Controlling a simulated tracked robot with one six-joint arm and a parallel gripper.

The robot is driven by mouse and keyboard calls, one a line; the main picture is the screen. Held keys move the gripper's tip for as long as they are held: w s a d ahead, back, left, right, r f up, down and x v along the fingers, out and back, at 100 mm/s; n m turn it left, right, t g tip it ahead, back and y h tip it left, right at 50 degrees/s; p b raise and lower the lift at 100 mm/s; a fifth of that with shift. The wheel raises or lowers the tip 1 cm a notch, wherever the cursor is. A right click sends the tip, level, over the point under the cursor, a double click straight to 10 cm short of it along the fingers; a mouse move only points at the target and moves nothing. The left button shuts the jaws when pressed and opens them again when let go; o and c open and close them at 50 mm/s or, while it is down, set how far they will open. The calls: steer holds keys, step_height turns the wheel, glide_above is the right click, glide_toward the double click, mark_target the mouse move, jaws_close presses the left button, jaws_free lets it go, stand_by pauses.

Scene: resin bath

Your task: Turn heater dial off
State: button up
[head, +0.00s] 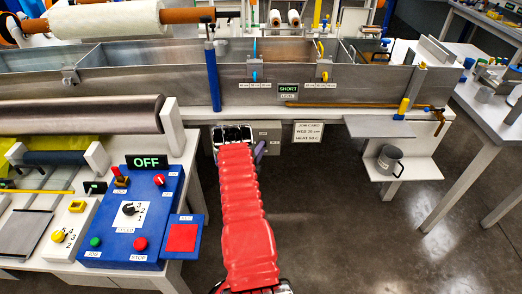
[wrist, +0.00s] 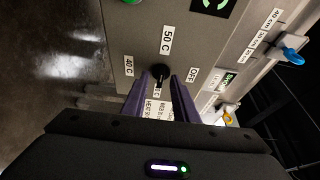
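The heater dial (wrist: 165,72) is a small black knob on a grey panel in the wrist view. Labels around it read 40 C (wrist: 129,66), 50 C (wrist: 167,39) and OFF (wrist: 192,77); a further label below is partly covered. Its pointer seems to face down in the picture, toward that covered label. My gripper (wrist: 163,79) is open, its two purple fingers on either side of the dial, tips close to it; I cannot tell whether they touch. In the head view my red-sleeved arm reaches to the grey heater box (head: 267,132) under the bath, and the dial is hidden.
The steel bath (head: 160,62) runs above, with a blue post (head: 212,75) and a SHORT level display (head: 288,89). A job card (head: 308,131) hangs right of the box. A blue control panel (head: 135,215) reading OFF stands left. A mug (head: 389,159) sits on a right shelf.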

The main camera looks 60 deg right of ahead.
steer(key=shift+d, duration=0.25)
steer(key=shift+c, duration=0.6)
jaws_close()
